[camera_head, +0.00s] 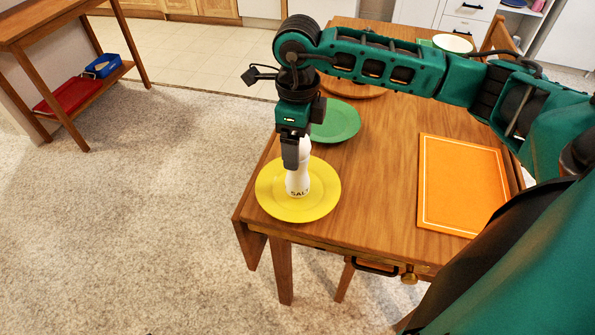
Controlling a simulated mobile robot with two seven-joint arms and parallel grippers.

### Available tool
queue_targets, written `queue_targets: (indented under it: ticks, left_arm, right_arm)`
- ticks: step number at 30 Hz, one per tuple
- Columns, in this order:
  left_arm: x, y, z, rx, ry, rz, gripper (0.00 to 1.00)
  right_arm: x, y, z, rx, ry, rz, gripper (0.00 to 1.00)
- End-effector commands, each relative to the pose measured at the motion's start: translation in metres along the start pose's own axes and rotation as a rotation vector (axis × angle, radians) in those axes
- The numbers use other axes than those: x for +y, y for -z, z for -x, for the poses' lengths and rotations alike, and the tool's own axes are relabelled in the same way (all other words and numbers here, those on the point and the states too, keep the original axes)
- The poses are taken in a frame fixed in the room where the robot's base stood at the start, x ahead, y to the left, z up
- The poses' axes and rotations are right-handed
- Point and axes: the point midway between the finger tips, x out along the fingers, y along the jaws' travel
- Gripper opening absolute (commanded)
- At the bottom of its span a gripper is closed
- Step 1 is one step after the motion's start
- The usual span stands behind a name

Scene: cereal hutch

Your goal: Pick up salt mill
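The white salt mill (297,183), with SALT lettered near its base, stands upright over the yellow plate (325,193) near the table's left front corner. My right gripper (297,155) points down at the mill's upper part. One dark finger covers part of the mill's near left side; the other finger is hidden. I cannot tell whether the fingers press on the mill or stand apart from it. My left gripper is out of view.
A side table (45,20) stands at the far left. Carpet lies open on the left.

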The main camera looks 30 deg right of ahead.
Motion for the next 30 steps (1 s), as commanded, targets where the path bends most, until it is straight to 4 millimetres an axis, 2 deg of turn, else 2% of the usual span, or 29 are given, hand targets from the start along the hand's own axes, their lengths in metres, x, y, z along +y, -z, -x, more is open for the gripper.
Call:
queue_targets:
  ticks: [1, 5, 13, 30]
  left_arm:
    - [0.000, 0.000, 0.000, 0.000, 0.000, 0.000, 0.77]
    - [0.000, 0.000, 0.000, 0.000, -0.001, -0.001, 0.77]
    - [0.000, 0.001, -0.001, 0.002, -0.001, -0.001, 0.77]
    - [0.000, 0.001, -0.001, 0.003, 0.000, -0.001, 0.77]
  right_arm:
    - [0.000, 0.000, -0.008, 0.002, -0.003, -0.001, 0.84]
    - [0.000, 0.000, -0.021, 0.000, -0.001, -0.001, 0.84]
    - [0.000, 0.000, -0.023, -0.001, 0.000, 0.000, 0.83]
    - [0.000, -0.001, -0.022, -0.002, 0.000, 0.000, 0.28]
